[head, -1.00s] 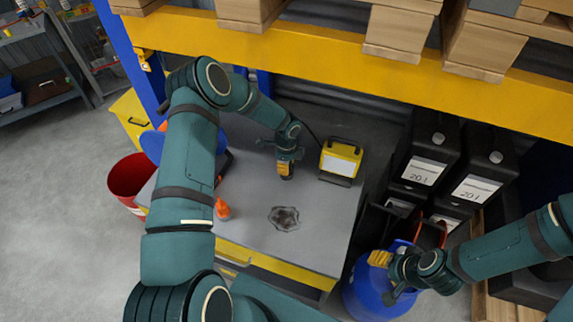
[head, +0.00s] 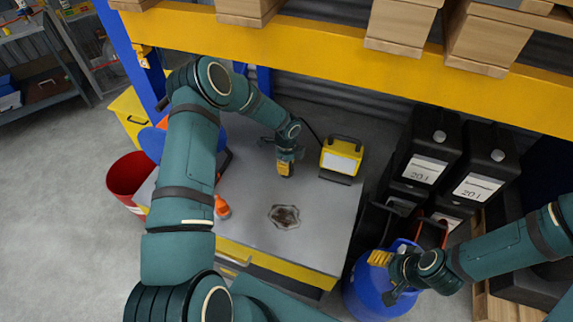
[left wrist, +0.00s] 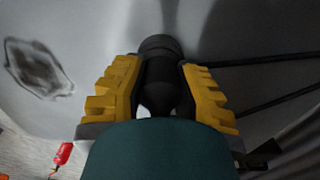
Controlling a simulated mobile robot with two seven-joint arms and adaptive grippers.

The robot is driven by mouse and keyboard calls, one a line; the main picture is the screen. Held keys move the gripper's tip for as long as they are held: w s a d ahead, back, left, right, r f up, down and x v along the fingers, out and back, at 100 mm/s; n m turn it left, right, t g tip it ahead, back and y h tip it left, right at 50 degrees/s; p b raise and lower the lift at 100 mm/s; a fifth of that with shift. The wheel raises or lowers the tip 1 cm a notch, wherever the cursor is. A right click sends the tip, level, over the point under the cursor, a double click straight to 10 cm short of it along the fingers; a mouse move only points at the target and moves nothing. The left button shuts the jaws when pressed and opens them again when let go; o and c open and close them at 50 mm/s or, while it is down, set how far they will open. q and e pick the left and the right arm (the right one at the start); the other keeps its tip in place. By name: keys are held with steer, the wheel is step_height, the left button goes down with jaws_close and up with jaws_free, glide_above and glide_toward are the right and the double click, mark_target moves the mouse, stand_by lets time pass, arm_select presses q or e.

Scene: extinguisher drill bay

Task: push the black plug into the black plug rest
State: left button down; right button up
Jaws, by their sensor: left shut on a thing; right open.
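In the left wrist view, the black plug (left wrist: 160,72) sits between the yellow finger pads of my left gripper (left wrist: 158,95), which is shut on it. In the head view, my left gripper (head: 285,168) is low over the grey bench top, left of the yellow work lamp; the plug is mostly hidden there. I cannot make out the black plug rest in either view; the gripper and plug may cover it. My right gripper (head: 388,272) is open and empty, over the blue drum at the right.
The grey bench (head: 325,225) holds a yellow work lamp (head: 341,158), an orange bottle (head: 222,207) and a dark stain (head: 285,216). A red bucket (head: 128,175) stands left. A blue drum (head: 365,295) and black canisters (head: 425,150) stand right. A yellow shelf beam (head: 330,57) crosses above.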

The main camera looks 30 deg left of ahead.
arm_select(q)
steer(key=shift+f+b, duration=0.15)
steer(key=shift+b, duration=0.15)
steer(key=c, duration=0.8)
jaws_free()
steer(key=shift+o, duration=0.2)
steer(key=shift+r+p, duration=2.4)
steer(key=shift+r, duration=2.15)
steer(key=shift+s+f, duration=0.1)
steer(key=shift+f, duration=0.05)
